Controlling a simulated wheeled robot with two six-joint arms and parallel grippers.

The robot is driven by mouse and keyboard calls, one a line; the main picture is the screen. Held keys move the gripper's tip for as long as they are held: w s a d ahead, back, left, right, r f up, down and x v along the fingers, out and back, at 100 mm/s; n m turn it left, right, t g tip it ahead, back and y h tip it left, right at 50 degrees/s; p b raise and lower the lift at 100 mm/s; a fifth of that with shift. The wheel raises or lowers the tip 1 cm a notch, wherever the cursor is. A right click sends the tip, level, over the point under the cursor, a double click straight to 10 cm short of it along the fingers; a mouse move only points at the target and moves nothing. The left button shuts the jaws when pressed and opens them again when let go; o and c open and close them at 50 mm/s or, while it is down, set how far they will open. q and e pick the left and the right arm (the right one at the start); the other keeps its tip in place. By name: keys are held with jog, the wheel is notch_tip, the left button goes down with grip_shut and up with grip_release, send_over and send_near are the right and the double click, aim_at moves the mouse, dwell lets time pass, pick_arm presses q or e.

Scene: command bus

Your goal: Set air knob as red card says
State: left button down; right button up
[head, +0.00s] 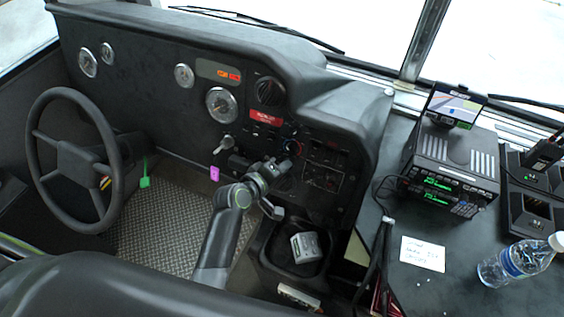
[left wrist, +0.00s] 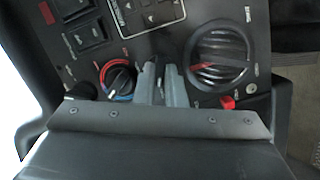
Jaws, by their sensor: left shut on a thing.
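The red card (head: 264,118) is fixed to the dash below the upper round vent; its lettering is too small to read. My left gripper (head: 291,149) reaches up to the control panel. In the left wrist view its two grey fingers (left wrist: 161,84) are shut on a dark knob between them, which I take for the air knob. The fingers hide most of this knob, so its setting cannot be read. Beside it is a knob with a red and blue ring (left wrist: 118,80), also in the head view (head: 290,130), apart from the fingers. My right gripper is not in view.
A round vent (left wrist: 221,54) and a red button (left wrist: 227,103) lie close to the fingers' right in the wrist view. Switches (head: 325,151) are right of the knobs. A bottle (head: 520,261) and a white note (head: 422,253) lie on the right counter.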

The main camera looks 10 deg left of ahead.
pick_arm(q)
jog(key=m+p, duration=0.3)
jog(key=m, duration=0.1)
jog(key=shift+d+r+y, duration=0.1)
jog(key=shift+r+y, duration=0.05)
jog(key=shift+y, duration=0.25)
jog(key=shift+m+g+y+p, duration=0.4)
jog(key=shift+m+p, duration=0.45)
jog(key=shift+m, duration=0.35)
jog(key=c, duration=1.5)
grip_release()
jog(key=p+v, duration=1)
jog(key=v, duration=0.7)
jog(key=shift+s+p, duration=0.15)
jog(key=shift+p, duration=0.2)
